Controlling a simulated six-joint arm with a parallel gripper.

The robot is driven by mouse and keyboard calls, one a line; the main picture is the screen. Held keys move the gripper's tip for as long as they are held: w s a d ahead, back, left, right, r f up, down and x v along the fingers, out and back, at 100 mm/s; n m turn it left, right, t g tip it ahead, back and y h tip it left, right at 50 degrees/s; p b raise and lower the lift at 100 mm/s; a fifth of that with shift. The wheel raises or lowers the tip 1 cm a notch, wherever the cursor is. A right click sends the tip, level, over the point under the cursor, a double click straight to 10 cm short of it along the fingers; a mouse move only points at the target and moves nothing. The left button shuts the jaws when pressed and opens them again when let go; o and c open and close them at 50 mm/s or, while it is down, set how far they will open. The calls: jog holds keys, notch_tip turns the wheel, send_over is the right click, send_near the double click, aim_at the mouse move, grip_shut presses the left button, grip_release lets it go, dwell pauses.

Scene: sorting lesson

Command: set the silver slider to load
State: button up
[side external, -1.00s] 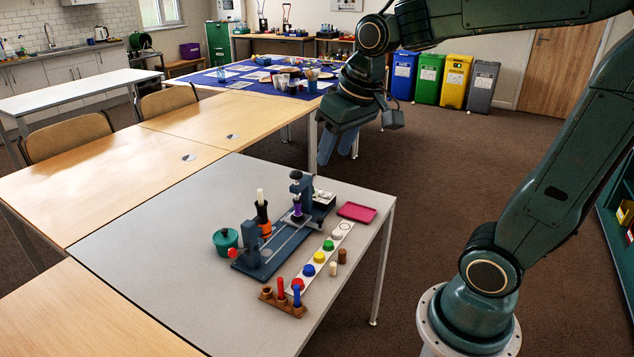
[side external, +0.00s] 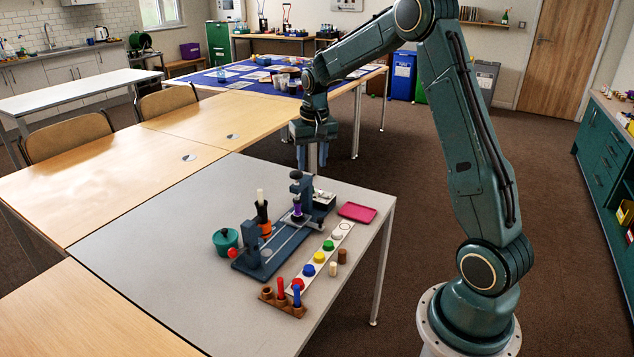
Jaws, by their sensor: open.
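A dark blue bench device (side external: 252,249) stands on the grey table, with pale metal rails (side external: 285,243) along its base. An orange part (side external: 265,229) and a purple part (side external: 297,213) sit on it. A small black-and-white unit (side external: 324,199) is at its far right end. I cannot make out the silver slider or a load mark for certain at this size. My gripper (side external: 311,158) points down, open and empty, above and beyond the far end of the device, apart from it.
A white strip with coloured knobs, including a green one (side external: 329,245), lies beside the device. A pink tray (side external: 357,212), a teal pot (side external: 225,240) and a wooden peg block (side external: 283,302) are close by. The grey table's left part (side external: 150,240) is clear.

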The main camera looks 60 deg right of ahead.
jog(key=m, duration=0.2)
send_over(320, 218)
notch_tip(320, 218, down, 9)
jog(key=shift+r+g, duration=0.1)
jog(key=shift+g, duration=0.3)
notch_tip(320, 218, down, 14)
jog(key=shift+r, duration=0.15)
grip_shut()
